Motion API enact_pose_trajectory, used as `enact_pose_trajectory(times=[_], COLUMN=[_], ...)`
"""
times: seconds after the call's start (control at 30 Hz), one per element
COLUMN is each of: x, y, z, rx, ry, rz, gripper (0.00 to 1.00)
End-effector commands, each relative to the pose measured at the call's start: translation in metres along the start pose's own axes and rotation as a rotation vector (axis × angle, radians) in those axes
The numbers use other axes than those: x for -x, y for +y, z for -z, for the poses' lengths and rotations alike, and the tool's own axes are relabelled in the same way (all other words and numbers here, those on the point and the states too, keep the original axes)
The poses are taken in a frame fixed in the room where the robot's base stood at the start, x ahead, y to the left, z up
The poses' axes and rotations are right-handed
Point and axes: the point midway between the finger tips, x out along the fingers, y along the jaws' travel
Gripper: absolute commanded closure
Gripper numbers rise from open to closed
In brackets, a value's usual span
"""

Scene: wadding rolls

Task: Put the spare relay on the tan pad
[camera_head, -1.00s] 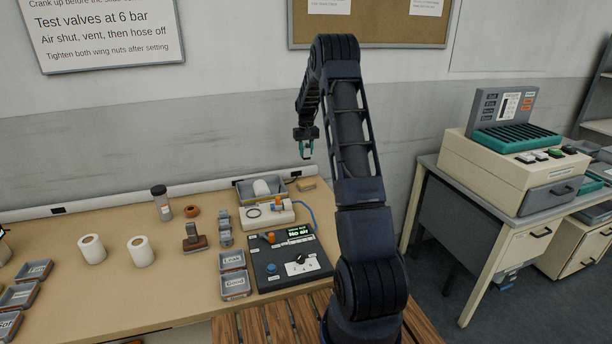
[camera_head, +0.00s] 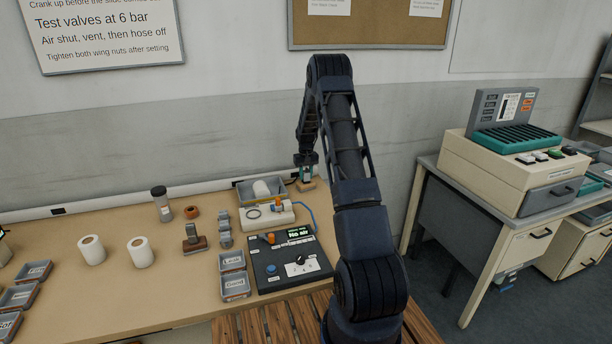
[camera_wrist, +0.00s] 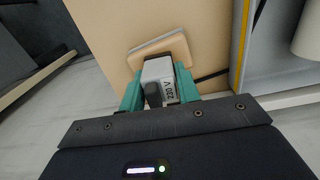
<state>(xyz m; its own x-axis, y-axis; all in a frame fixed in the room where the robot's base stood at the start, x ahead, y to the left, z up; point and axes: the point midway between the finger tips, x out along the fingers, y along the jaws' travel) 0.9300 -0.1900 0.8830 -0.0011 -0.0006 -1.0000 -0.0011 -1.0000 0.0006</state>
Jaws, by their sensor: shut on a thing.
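The spare relay (camera_wrist: 158,70), a pale block marked 220 V with a dark part on it, is held between the teal fingers of my gripper (camera_wrist: 160,88) in the wrist view. The tan pad (camera_wrist: 168,46) lies on the bench just beyond the relay's far end. In the head view my gripper (camera_head: 306,176) is low over the tan pad (camera_head: 306,186) at the bench's back right corner. The relay is hard to make out there. I cannot tell whether the relay touches the pad.
A grey tray (camera_head: 243,189) with a white roll stands just left of the pad. A pale fixture (camera_head: 282,216) and a dark control panel reading "No air" (camera_head: 312,265) are in front. A blue hose runs nearby. The wall is close behind.

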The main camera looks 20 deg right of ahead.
Motion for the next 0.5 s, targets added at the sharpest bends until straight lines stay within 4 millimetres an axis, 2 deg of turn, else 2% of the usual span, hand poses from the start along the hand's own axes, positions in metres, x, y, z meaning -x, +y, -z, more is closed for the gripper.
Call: enact_pose_trajectory(times=[0.3,0.33,0.43,0.5], x=[-0.0024,-0.0027,-0.0024,-0.0023], y=[0.0000,0.0000,0.0000,0.0000], z=[0.0000,0.0000,0.0000,0.0000], rx=[0.000,0.000,0.000,0.000], ry=[0.000,0.000,0.000,0.000], rz=[0.000,0.000,0.000,0.000], gripper=[0.91,0.66,0.46,0.46])
